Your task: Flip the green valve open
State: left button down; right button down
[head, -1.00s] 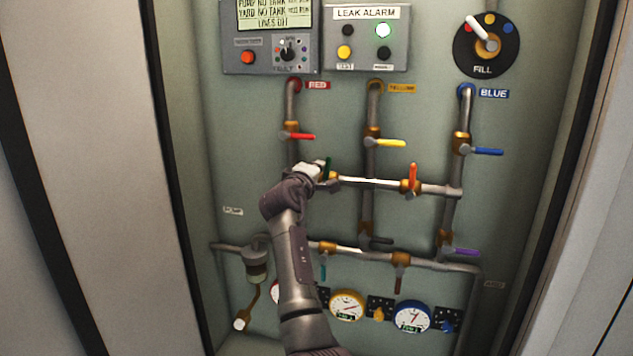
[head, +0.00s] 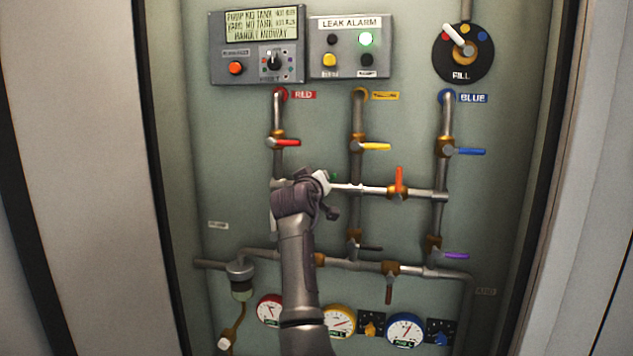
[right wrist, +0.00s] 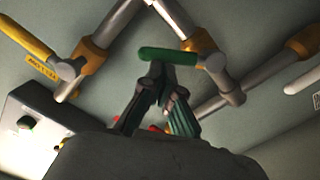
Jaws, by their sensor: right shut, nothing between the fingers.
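The green valve handle (right wrist: 167,54) shows in the right wrist view as a short bar lying across the picture, with a brass valve body (right wrist: 198,42) at its right end. My right gripper (right wrist: 162,80) is shut and empty, its fingertips right at the underside of the handle in that view; I cannot tell if they touch it. In the head view my right gripper (head: 324,186) covers most of this valve on the horizontal cross pipe. Only a sliver of green (head: 333,178) shows there. My left gripper is not in view.
An orange handle (head: 398,179) stands upright on the same pipe to the right. Red (head: 287,142), yellow (head: 375,147) and blue (head: 470,151) handles sit above. Below are a purple handle (head: 455,256) and gauges. The display (head: 262,24) has a bottom line ending in "MIDWAY".

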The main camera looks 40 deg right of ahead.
jog(key=shift+s+d+f+m+b, duration=0.2)
jog(key=shift+f+m+b, duration=0.2)
jog(key=shift+m, duration=0.4)
jog(key=shift+s+d+f+m+b, duration=0.2)
jog(key=shift+f+m+b, duration=0.15)
jog(key=shift+m, duration=0.45)
jog(key=shift+s+d+f+m+b, duration=0.2)
jog(key=shift+f+m+b, duration=0.2)
jog(key=shift+m, duration=0.4)
jog(key=shift+f, duration=0.25)
jog(key=shift+w+d+f, duration=0.15)
jog(key=shift+d+f, duration=0.1)
jog(key=shift+r, duration=0.1)
